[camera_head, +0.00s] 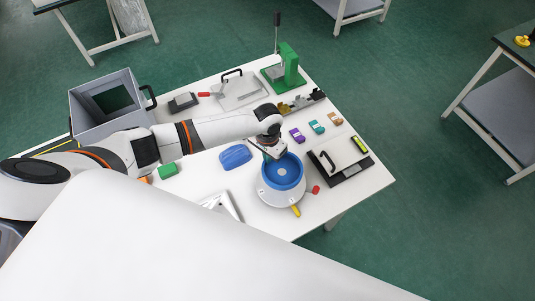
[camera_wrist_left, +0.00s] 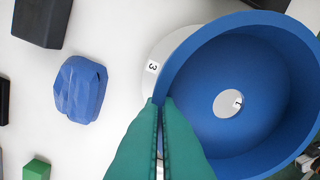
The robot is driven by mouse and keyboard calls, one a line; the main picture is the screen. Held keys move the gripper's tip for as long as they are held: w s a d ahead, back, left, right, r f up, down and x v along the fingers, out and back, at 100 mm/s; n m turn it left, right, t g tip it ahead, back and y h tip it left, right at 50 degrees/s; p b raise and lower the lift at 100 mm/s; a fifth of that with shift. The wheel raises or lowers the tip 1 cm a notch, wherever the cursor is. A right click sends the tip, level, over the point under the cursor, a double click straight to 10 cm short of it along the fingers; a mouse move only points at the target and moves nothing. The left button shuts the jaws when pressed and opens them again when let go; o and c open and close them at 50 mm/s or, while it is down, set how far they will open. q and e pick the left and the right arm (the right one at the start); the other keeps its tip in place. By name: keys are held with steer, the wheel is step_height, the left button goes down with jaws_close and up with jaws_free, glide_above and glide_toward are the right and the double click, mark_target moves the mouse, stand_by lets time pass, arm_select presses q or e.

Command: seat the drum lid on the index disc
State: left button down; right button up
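The drum lid (camera_head: 284,187) is a blue round cup with a hole in its floor. In the head view it is over the white index disc (camera_head: 268,197), roughly level. I cannot tell whether it touches the disc. In the left wrist view the lid (camera_wrist_left: 215,125) fills the right side, with a numbered white surface showing through its hole. The disc's edge (camera_wrist_left: 153,66), marked 3, shows at the lid's left. My left gripper (camera_head: 271,154) is at the lid's far-left rim. Its green fingers (camera_wrist_left: 162,102) are closed on the lid's wall. My right gripper is not in view.
A yellow peg (camera_head: 296,210) and a red knob (camera_head: 316,189) stick out by the disc. A grey open bin (camera_head: 105,103) and a green press (camera_head: 288,66) stand farther back.

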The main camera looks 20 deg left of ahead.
arm_select(q)
steer(key=shift+f+b, duration=0.55)
steer(key=shift+f, duration=0.3)
steer(key=shift+f+b, duration=1.2)
steer(key=shift+f, duration=0.8)
steer(key=shift+p, duration=0.9)
steer(key=shift+f+b, duration=0.6)
steer(key=shift+f, duration=0.3)
steer(key=c, duration=1.6)
jaws_free()
steer(key=shift+r, duration=0.1)
